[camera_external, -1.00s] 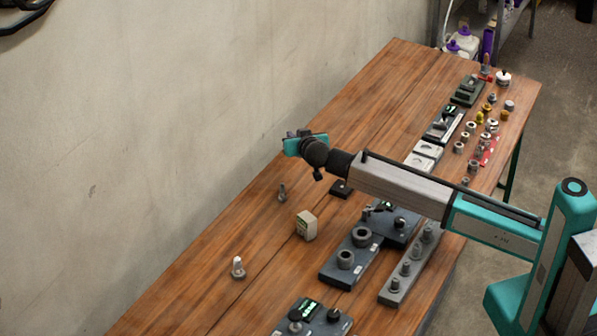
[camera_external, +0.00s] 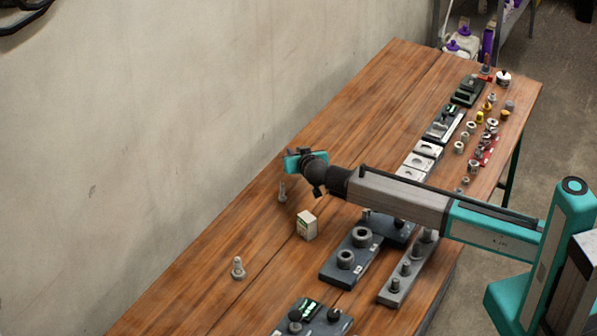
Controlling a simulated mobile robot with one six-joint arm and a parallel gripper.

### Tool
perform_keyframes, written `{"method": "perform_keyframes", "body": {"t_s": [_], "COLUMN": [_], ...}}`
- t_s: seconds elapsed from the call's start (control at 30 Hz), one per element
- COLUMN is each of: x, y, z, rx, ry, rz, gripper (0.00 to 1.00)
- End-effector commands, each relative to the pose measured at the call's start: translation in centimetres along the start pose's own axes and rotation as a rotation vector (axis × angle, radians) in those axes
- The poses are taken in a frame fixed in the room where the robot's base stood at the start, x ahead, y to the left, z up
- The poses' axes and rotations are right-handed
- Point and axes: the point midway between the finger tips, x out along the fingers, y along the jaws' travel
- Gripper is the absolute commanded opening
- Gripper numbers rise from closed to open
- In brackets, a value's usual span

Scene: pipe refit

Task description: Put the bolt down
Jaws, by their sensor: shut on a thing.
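My gripper (camera_external: 296,157) is at the end of the arm over the table's far-left side, near the wall. Its teal body and dark wrist face the camera, so the fingertips and the bolt they are shut on are mostly hidden. Another pale bolt (camera_external: 238,268) stands upright farther to the lower left.
The wooden table (camera_external: 215,235) has bare space at left. A dark block with rings (camera_external: 350,256), a grey rail with pegs (camera_external: 405,275) and a device (camera_external: 310,318) are nearby. Several small fittings fill the right end.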

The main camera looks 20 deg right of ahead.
Motion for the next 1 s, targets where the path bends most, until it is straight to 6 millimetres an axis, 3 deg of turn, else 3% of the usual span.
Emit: {"method": "perform_keyframes", "body": {"t_s": [0.27,0.67,1.0], "x": [0.0,1.4,1.4], "y": [0.0,0.0,0.0], "z": [0.1,3.3,3.5], "rx": [0.0,-0.002,-0.001], "ry": [0.001,0.0,0.001], "rz": [0.0,0.0,0.0], "gripper": [0.0,0.0,0.0]}}
